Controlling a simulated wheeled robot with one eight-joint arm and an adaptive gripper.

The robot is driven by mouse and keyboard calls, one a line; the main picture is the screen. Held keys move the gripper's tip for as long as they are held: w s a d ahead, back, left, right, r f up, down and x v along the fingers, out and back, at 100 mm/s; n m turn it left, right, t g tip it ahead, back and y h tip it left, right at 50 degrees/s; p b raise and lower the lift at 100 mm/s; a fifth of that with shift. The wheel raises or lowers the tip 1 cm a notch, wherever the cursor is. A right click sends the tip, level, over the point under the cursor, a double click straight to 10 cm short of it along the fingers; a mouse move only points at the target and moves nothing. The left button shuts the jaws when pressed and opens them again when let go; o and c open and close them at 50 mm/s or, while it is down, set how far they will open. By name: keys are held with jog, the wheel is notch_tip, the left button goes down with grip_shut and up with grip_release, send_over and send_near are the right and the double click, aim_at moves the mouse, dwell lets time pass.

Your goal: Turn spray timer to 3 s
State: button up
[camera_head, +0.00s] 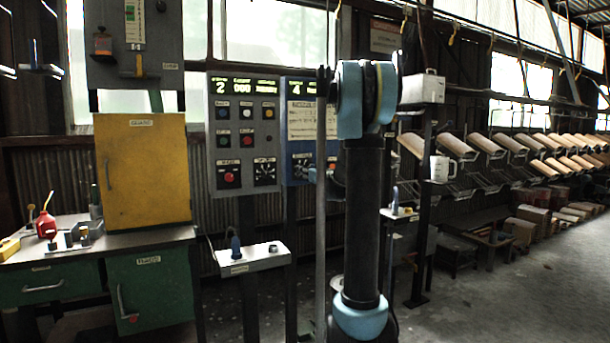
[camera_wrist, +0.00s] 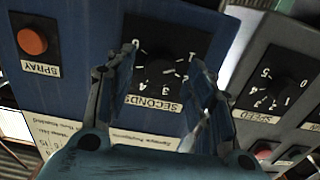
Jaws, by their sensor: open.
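The spray timer is a dark knob (camera_wrist: 160,64) on a black dial plate labelled SECONDS, on a blue panel; the wrist view shows it upside down. White numbers and ticks ring the knob, some covered by my fingers. I cannot tell where its pointer stands. My gripper (camera_wrist: 164,60) is open, with one finger on each side of the dial; contact with the knob does not show. In the head view the blue panel (camera_head: 298,98) has a green-lit display reading 4, and my arm hides its right part.
An orange-red SPRAY button (camera_wrist: 32,41) sits left of the dial in the wrist view. A grey panel with a SPEED dial (camera_wrist: 283,88) stands to the right. In the head view, a yellow guard cabinet (camera_head: 142,170) and a small grey box (camera_head: 253,260) stand left of my arm.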

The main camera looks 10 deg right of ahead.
jog(key=shift+w+a, duration=0.25)
jog(key=shift+w, duration=0.3)
jog(key=c, duration=1.1)
jog(key=shift+m, duration=0.3)
jog(key=m, duration=1.8)
jog(key=shift+s+d, duration=0.1)
jog(key=shift+m, duration=0.3)
